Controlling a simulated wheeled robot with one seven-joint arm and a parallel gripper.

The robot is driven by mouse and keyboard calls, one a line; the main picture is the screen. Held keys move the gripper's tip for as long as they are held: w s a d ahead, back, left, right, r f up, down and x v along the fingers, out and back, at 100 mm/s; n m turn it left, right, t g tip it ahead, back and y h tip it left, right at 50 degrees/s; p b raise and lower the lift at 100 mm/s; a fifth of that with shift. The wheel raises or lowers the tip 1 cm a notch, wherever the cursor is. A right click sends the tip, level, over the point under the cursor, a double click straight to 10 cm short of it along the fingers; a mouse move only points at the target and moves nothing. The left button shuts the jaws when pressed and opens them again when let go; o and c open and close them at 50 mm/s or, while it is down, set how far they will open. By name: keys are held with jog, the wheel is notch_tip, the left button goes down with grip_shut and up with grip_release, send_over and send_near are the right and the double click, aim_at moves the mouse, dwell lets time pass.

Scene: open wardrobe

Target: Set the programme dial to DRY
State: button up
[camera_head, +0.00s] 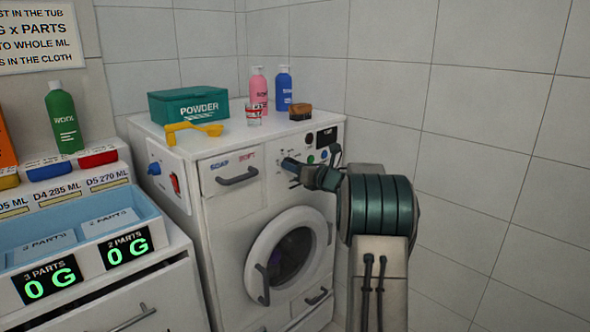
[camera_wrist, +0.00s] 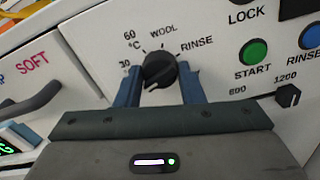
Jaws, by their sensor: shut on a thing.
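The programme dial (camera_wrist: 158,66) is a round black knob on the white washer front. In the wrist view the labels 30, 60 °C, WOOL and RINSE run around its left, top and right. No DRY label shows; the dial's lower side is partly hidden by my gripper. A pale mark on the knob lies at its lower edge, slightly left. My gripper (camera_wrist: 160,84) has one blue finger on each side of the knob and is shut on it.
A green START button (camera_wrist: 253,52), a blue RINSE button (camera_wrist: 311,36) and an 800–1200 knob (camera_wrist: 288,96) sit right of the dial. The drawer handle (camera_head: 238,177) is to the left. The round door (camera_head: 288,253) is below. A tiled wall (camera_head: 470,120) stands at right.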

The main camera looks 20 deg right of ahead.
jog(key=n+p, duration=2.4)
jog(key=n, duration=0.1)
jog(key=shift+f+p, duration=0.1)
jog(key=shift+p, duration=0.25)
dwell(1.6)
dwell(0.6)
jog(key=o, duration=1)
